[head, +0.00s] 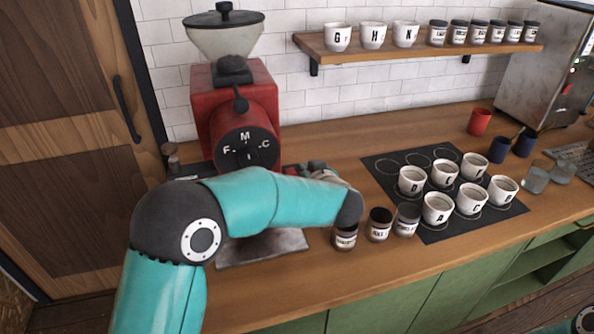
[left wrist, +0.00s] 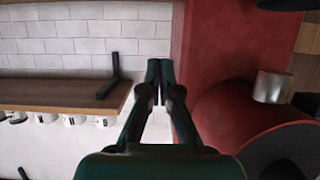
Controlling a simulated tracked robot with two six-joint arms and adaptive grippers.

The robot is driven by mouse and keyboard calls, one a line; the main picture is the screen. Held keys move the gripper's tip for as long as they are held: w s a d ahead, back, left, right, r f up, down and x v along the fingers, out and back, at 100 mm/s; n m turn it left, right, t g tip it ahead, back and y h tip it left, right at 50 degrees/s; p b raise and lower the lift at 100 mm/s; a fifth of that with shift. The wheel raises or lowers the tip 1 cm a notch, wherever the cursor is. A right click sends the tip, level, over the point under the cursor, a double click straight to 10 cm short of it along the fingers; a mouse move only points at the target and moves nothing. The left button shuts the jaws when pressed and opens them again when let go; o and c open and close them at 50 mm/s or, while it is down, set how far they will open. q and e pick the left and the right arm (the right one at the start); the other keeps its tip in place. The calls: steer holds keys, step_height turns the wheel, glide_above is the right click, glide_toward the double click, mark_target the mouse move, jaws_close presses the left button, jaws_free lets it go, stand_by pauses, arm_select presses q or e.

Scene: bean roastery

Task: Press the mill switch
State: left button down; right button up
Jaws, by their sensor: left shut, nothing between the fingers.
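The red mill (head: 262,100) stands on the wooden counter against the tiled wall, with a clear hopper on top and a black round dial marked with letters on its front. It also shows at the right of the left wrist view (left wrist: 215,50). My left gripper (left wrist: 153,68) is shut and empty, its fingertips together beside the mill's red body; I cannot tell whether they touch it. In the head view my left arm hides most of it. I cannot surely pick out the mill switch in either view. My right gripper is out of view.
Three jars (head: 379,224) stand just right of my left arm. A black mat (head: 436,235) holds several lettered cups. A wall shelf (head: 420,50) bears more cups and jars; it also shows in the left wrist view (left wrist: 60,93). A red cup (head: 480,121) stands farther right.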

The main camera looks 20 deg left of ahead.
arm_select(q)
steer(key=p, duration=0.2)
glide_above(295, 172)
steer(key=s, duration=0.3)
steer(key=f, duration=0.3)
steer(key=shift+w+d+f, duration=0.25)
steer(key=shift+d, duration=0.05)
step_height(295, 172, down, 3)
steer(key=shift+r, duration=0.2)
steer(key=shift+s+d+f, duration=0.1)
steer(key=shift+f, duration=0.7)
